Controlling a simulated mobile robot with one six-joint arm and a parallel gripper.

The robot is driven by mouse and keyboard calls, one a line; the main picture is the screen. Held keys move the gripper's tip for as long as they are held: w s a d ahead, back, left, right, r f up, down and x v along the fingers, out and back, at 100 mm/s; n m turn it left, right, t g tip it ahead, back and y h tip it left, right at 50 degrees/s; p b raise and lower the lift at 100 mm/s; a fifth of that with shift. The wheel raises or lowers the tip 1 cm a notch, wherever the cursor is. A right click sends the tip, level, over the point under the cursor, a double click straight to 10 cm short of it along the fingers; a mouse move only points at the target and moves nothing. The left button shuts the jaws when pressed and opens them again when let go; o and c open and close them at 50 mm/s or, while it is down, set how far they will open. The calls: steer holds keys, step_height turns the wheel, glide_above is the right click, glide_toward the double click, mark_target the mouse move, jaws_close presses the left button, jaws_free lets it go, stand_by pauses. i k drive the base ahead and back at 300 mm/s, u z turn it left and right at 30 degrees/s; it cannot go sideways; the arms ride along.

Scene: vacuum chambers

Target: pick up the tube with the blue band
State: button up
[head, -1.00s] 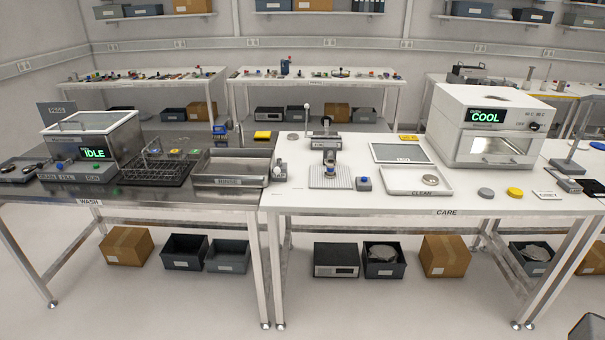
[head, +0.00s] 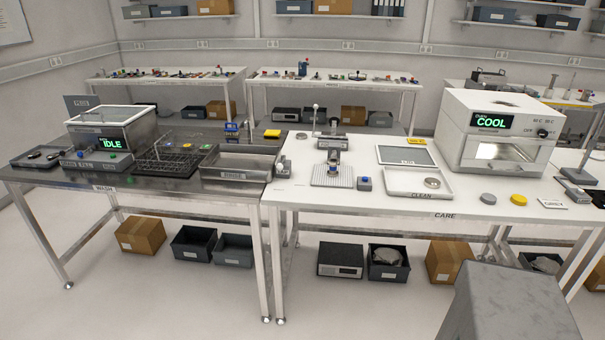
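I cannot make out a tube with a blue band for certain at this distance. A small upright piece with some blue on it (head: 333,164) stands at the gridded plate (head: 325,182) on the white CARE bench, but I cannot tell what it is. A blue upright object (head: 303,68) stands on the right-hand back bench, also too small to identify. My gripper is not in view.
The dark WASH bench (head: 70,178) holds a washer (head: 110,130), a wire rack (head: 165,165) and a rinse tray (head: 235,172). The CARE bench (head: 400,207) holds a CLEAN tray (head: 405,191) and an oven (head: 495,125). Boxes lie beneath. The floor in front is open at left.

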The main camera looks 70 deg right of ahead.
mark_target(333, 161)
steer(key=z, duration=0.8)
steer(key=k, duration=0.1)
steer(key=u, duration=1.1)
steer(key=i, duration=0.85)
steer(key=z, duration=4.5)
steer(key=i, duration=0.1)
steer(key=u, duration=3)
